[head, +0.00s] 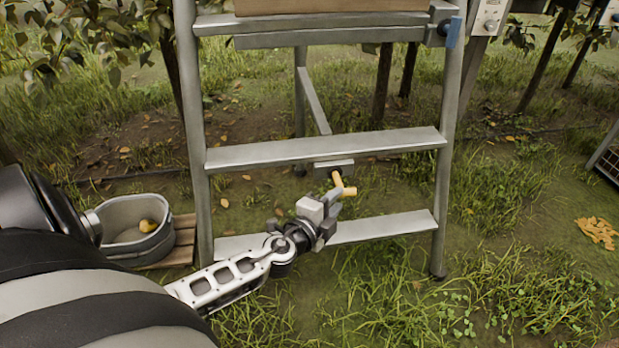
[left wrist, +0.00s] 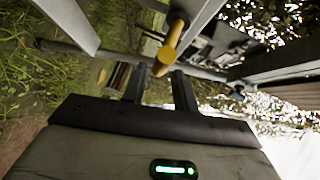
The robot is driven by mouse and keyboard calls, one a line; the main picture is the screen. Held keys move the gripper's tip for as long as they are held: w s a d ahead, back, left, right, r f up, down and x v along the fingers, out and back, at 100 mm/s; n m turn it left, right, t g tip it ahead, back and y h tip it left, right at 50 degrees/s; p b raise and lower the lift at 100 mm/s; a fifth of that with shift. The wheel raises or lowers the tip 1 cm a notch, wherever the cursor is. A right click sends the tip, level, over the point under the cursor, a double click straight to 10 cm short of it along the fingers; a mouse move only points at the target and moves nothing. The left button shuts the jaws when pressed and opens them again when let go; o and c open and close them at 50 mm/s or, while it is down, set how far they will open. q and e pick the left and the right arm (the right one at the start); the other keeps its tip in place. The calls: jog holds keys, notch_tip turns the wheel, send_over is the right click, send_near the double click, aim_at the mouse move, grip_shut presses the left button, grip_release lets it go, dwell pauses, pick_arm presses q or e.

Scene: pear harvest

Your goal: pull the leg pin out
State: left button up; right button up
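The leg pin (head: 348,190) shows as a yellow handle just under the middle step of the metal ladder (head: 320,150). My left gripper (head: 328,203) is in front of the ladder, close to the yellow handle. In the left wrist view the yellow pin handle (left wrist: 170,45) reaches down toward the gap between the two fingers (left wrist: 160,85). The fingers are apart, with a gap between them, so the gripper is open. I cannot tell whether a finger touches the handle. The pin's inner end is hidden. My right gripper is in neither view.
A grey tub (head: 125,215) with a yellow pear (head: 148,225) stands at the left on a wooden pallet (head: 185,235). A lower ladder step (head: 385,227) lies behind my gripper. A blue piece (head: 453,32) is on the ladder's upper right.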

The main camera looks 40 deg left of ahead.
pick_arm(q)
jog(key=s+r+b, duration=0.1)
jog(key=s, duration=1.1)
jog(key=shift+d+r+b, duration=0.35)
jog(key=shift+d, duration=0.1)
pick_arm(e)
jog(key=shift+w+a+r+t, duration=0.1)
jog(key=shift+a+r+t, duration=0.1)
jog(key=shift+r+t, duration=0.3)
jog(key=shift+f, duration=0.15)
